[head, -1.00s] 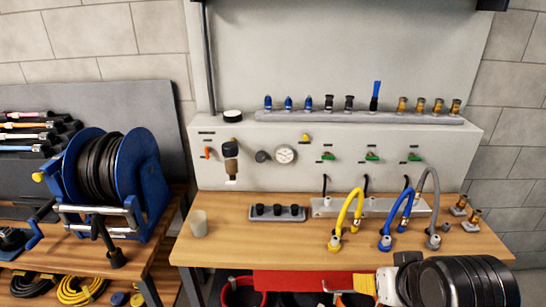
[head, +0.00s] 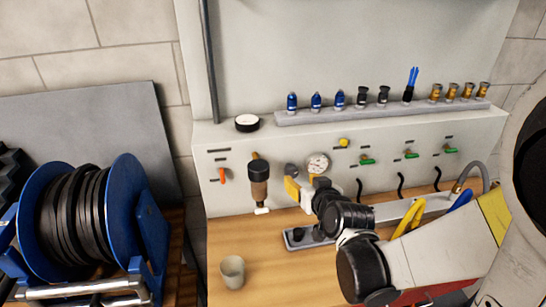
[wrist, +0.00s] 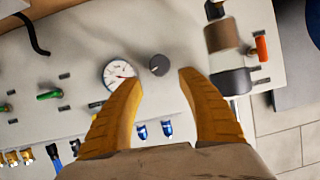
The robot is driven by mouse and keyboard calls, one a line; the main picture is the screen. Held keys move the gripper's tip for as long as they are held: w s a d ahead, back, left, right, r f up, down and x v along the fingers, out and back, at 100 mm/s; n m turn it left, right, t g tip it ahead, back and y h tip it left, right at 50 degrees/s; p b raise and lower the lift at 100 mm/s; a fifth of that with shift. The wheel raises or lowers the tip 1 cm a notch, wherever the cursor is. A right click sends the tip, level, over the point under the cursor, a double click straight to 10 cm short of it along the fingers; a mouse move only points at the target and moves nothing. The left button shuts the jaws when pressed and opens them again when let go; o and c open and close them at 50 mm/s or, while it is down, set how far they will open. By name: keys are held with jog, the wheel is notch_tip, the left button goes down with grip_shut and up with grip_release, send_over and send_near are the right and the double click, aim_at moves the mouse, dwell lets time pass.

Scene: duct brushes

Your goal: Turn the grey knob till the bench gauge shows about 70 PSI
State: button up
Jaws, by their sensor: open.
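The grey knob (head: 291,170) is on the pale panel, just left of the round white bench gauge (head: 317,164). In the wrist view the dark grey knob (wrist: 159,65) sits beside the gauge (wrist: 119,73), ahead of and between my fingertips. My gripper (wrist: 156,78) is open with its yellow fingers spread and nothing between them. In the head view my gripper (head: 299,190) is close below the knob. The gauge's reading is too small to tell, and one finger tip comes near its lower edge in the wrist view.
A filter unit with a brown bowl (head: 259,184) and an orange lever (head: 222,175) are left of the knob. Green valves (head: 367,160) are to the right. A beige cup (head: 232,271) stands on the bench. A blue hose reel (head: 125,215) is at far left.

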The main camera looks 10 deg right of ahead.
aim_at(292, 174)
jog(key=b+x, duration=0.2)
jog(key=x, duration=0.6)
jog(key=shift+w+f, duration=0.2)
jog(key=shift+w, duration=0.1)
jog(key=c, duration=0.9)
